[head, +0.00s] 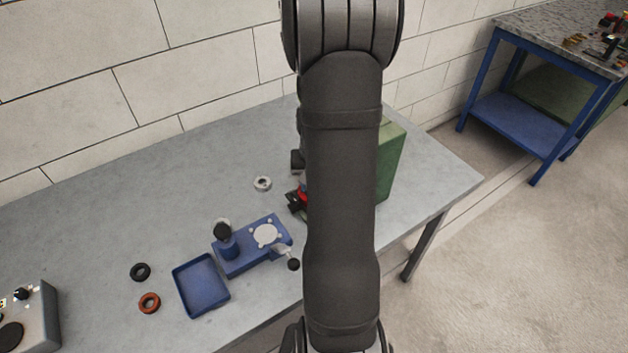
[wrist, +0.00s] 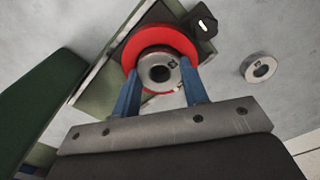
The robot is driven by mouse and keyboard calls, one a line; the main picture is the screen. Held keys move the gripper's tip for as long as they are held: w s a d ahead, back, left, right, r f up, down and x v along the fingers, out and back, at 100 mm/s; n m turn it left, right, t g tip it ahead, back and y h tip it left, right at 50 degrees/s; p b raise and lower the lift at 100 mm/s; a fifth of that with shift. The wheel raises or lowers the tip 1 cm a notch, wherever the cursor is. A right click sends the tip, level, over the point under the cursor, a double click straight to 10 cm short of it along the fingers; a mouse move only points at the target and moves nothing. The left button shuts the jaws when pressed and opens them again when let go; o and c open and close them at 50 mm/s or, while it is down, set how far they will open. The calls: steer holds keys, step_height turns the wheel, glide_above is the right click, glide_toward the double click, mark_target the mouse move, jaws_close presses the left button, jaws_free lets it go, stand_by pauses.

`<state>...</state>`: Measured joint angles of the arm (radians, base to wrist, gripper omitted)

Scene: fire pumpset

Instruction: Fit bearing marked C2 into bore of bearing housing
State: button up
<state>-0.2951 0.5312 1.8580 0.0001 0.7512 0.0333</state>
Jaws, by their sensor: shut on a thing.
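My gripper (wrist: 160,84) is shut on a silver bearing (wrist: 150,62), with its two blue fingers on either side of it. The bearing bears a small dark mark, too small to read surely. Behind it, from the wrist, is a round red housing (wrist: 137,46), roughly in line with the bearing. I cannot tell whether the bearing is inside its bore or in front of it. In the head view the red housing (head: 302,197) shows only in part beside my arm, which hides my gripper and the held bearing.
Another silver ring (head: 262,184) lies on the grey table, also in the wrist view (wrist: 249,73). A green block (head: 391,160) stands right of my arm. A blue fixture (head: 235,263), a blue tray (head: 178,285), a black ring (head: 133,272) and an orange ring (head: 142,303) are front left.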

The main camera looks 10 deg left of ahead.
steer(key=o, duration=1.1)
step_height(320, 180, up, 13)
step_height(320, 180, down, 13)
steer(key=shift+r, duration=0.35)
stand_by(0.5)
